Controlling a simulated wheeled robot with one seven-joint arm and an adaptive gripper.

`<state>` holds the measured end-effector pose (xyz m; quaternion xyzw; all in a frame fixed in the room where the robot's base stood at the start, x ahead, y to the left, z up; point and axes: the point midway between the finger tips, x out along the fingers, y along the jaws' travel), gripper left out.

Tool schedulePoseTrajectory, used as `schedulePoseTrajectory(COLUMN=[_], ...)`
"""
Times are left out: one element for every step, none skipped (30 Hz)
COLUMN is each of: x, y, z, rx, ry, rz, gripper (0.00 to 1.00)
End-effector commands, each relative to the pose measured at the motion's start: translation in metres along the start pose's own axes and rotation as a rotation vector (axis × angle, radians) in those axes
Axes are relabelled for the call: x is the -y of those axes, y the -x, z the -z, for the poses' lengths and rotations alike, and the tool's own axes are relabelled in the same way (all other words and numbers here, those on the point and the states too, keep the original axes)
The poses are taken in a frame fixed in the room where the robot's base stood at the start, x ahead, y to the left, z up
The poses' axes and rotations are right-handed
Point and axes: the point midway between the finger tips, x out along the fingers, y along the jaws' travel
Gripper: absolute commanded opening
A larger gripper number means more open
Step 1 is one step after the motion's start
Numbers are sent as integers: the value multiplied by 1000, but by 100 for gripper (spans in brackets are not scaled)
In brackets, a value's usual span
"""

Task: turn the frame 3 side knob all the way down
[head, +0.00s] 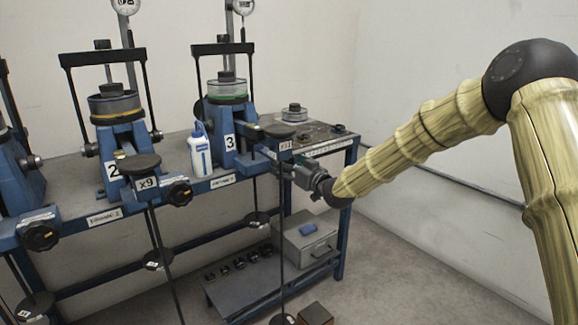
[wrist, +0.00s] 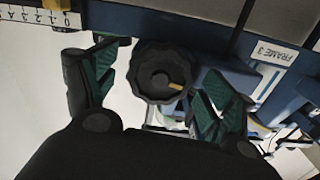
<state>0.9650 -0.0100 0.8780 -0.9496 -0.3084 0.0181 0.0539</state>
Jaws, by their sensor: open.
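Frame 3 (head: 222,120) is a blue stand on the bench with a white "3" plate. Its side knob (wrist: 160,72) is a black scalloped wheel with a small yellow mark at its lower right in the wrist view. My gripper (wrist: 157,82) is open, its green-padded fingers to the left and right of the knob. I see gaps between the pads and the rim; depth is hard to judge. In the head view my gripper (head: 299,174) is at the bench's front edge by the "x11" plate (head: 285,146), and the knob is hidden there.
A "FRAME 3" label (wrist: 272,52) and a scale strip (wrist: 40,17) flank the knob. A white bottle (head: 199,152) stands left of frame 3. Frame 2 (head: 118,145) is further left, with its own black knob (head: 178,192). A grey box (head: 308,240) sits on the lower shelf.

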Motion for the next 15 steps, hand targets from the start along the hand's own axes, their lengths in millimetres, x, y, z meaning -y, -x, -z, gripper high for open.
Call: schedulePoseTrajectory(x=[0,0,0,0,0,0,0,0,0,0,0,0,0,0,0], y=[0,0,0,1,1,3,5,8,12,16,21,27,33,38,46], z=[0,0,0,1,1,1,1,1,1,0,1,1,1,2,1], rx=[0,0,-1,-1,-1,-1,0,0,0,1,0,-1,-1,-1,0], ry=[0,0,0,0,0,0,0,0,0,-1,-1,-2,-2,-2,-2], rz=[0,0,0,0,0,0,0,0,0,0,-1,-1,-1,-1,-1], gripper=[84,84,84,84,84,84,84,84,84,84,84,84,84,84,84])
